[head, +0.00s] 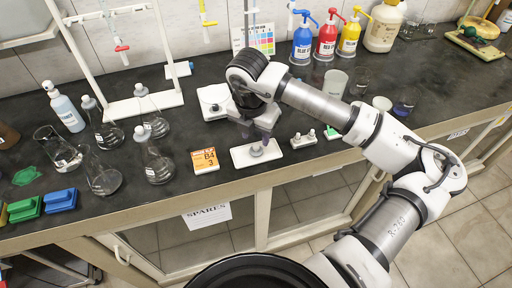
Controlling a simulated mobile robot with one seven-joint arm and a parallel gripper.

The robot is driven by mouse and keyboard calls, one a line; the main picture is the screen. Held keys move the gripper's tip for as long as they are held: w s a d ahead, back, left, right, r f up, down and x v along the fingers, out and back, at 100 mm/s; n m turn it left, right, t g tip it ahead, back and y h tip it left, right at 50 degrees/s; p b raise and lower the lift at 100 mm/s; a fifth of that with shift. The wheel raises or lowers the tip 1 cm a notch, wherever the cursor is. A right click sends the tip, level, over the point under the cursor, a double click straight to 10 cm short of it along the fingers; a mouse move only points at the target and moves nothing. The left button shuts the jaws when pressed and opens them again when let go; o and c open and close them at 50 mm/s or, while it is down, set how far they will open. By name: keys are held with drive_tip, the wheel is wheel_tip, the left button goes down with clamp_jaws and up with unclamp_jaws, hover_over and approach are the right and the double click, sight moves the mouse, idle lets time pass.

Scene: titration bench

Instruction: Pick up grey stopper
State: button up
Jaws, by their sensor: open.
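A small grey stopper (257,150) stands on a white rectangular plate (240,159) near the front edge of the bench. My gripper (258,141) points down right above it, with its fingertips close around or just over the stopper. The jaws are open. From this view I cannot tell whether the fingers touch the stopper, and the gripper partly hides it.
Several stoppered flasks (158,165) stand left on the dark bench (215,135). An orange-and-white B4 card (205,160) lies left of the plate. Small white blocks (303,140) sit to its right. Blue, red and yellow bottles (327,38) stand behind. A burette stand (165,103) is back left.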

sight(256, 146)
drive_tip(key=shift+w+f+p, duration=0.2)
drive_tip(key=shift+f+p, duration=0.5)
drive_tip(key=shift+f, duration=1.45)
drive_tip(key=shift+c, duration=0.3)
clamp_jaws()
